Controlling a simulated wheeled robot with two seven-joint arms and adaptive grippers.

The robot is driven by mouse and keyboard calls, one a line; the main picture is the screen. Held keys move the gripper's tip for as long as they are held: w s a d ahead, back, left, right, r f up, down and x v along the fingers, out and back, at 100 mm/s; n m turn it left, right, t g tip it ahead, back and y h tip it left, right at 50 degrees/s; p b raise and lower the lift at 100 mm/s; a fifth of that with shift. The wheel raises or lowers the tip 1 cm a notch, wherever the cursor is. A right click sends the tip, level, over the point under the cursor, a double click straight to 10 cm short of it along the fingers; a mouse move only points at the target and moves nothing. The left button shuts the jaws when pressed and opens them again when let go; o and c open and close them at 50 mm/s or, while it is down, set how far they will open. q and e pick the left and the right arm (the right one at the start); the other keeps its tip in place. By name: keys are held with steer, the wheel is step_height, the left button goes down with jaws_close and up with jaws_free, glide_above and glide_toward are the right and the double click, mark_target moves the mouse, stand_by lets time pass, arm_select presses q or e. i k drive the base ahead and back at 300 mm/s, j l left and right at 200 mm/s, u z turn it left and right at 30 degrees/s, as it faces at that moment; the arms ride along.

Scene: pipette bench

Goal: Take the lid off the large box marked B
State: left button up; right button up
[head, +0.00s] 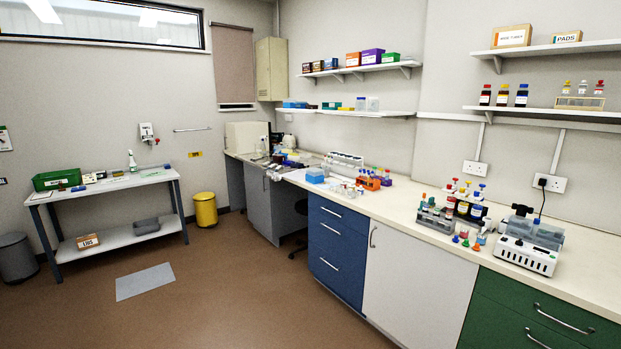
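I cannot make out a letter B on any box from here. A light blue box (315,175) sits on the long bench (405,204), too small to read. A cardboard box (511,37) with a blurred label stands on the upper right shelf, beside a smaller box marked PADS (567,37). Purple, orange and green boxes (372,57) stand on the upper middle shelf. Neither of my grippers shows in the head view.
Coloured-cap bottles (463,207) and a white machine (525,254) crowd the bench's right end. A side table (108,186) with a green crate (57,179) stands left.

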mark_target(314, 172)
steer(key=u, duration=0.5)
steer(key=i, duration=3.7)
